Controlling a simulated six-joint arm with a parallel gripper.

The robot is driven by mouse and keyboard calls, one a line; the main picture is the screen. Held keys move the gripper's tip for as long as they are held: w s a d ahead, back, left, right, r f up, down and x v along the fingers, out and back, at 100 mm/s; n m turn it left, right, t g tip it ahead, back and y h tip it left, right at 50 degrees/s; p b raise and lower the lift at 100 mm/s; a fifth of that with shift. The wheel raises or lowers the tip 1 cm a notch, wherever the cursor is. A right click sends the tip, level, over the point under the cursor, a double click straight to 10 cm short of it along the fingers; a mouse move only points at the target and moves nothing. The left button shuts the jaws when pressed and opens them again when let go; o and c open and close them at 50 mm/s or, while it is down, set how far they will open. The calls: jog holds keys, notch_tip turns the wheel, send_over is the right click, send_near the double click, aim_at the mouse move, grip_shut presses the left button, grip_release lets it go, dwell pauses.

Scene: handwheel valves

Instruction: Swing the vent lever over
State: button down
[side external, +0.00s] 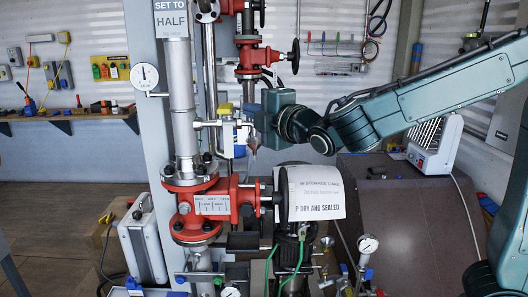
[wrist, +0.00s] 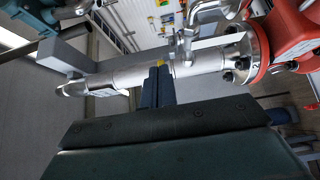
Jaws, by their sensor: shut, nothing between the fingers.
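A small silver branch valve (side external: 227,124) sticks out to the right of the vertical pipe in the side view. A slim silver part hangs down from it and looks like the vent lever (side external: 228,144), but it is too small to tell surely. In the wrist view, silver fittings (wrist: 190,38) show just beyond and right of my fingertips. My gripper (side external: 250,110) is to the right of the branch valve, close to it. In the wrist view, my gripper (wrist: 160,68) is shut and empty, its tips in front of the silver pipe (wrist: 128,77). Whether they touch anything is unclear.
A red flanged valve (side external: 214,202) stands below, with a black wheel covered by a white paper notice (side external: 312,192) at its right. A gauge (side external: 145,76) is left of the pipe.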

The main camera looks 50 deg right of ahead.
jog(key=shift+s, duration=0.15)
jog(key=s+a, duration=0.2)
jog(key=s, duration=1.1)
jog(key=shift+s, duration=0.2)
jog(key=c, duration=2.1)
grip_release()
